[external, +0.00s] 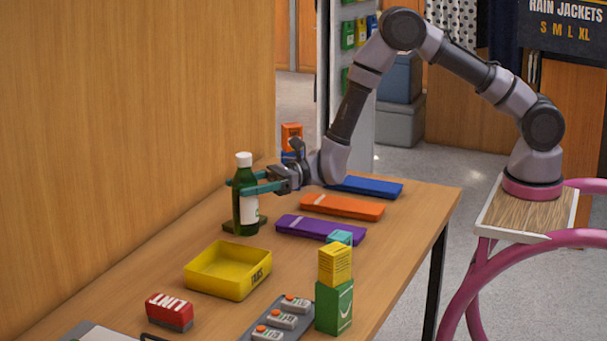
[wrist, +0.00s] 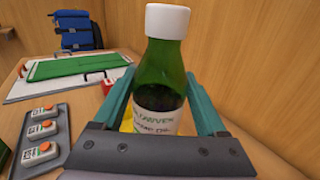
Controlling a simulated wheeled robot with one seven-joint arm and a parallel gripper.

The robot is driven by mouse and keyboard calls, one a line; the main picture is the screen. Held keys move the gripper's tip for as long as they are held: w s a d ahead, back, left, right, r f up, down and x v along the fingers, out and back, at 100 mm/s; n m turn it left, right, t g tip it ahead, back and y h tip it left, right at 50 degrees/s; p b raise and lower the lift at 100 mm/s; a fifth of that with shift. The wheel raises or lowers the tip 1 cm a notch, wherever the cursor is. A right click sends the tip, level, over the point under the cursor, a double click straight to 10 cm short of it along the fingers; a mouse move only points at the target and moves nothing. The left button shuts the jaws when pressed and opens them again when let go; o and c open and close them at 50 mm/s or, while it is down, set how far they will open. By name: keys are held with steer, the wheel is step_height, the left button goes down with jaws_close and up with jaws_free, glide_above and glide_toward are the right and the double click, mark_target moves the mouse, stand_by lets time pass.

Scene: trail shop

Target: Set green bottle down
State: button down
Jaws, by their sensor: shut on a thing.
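The green bottle (external: 246,205) has a white cap and a pale label. It stands upright near the back of the wooden table in the external view, over a small dark green base or mat (external: 231,226). I cannot tell whether its bottom touches that base. My gripper (external: 257,184) reaches it from the right, with its teal fingers on either side of the bottle body. In the wrist view the bottle (wrist: 163,75) is upright between both fingers, and my gripper (wrist: 160,108) is shut on it. The bottle's lower part is hidden there by the gripper.
A yellow tray (external: 228,271) lies in front of the bottle. Purple (external: 320,229), orange (external: 342,207) and blue (external: 367,186) flat cases lie to the right. A red LINT box (external: 169,312), stacked yellow (external: 334,264) and green (external: 334,307) boxes stand nearer. A wooden wall rises behind.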

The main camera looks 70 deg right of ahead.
steer(key=a+r, duration=0.1)
steer(key=a, duration=0.9)
step_height(320, 180, down, 10)
steer(key=shift+s+r+n+g+y, duration=0.15)
steer(key=shift+s+n+g+y, duration=0.15)
steer(key=shift+s+g, duration=0.15)
jaws_free()
steer(key=shift+f, duration=0.2)
steer(key=v, duration=1.2)
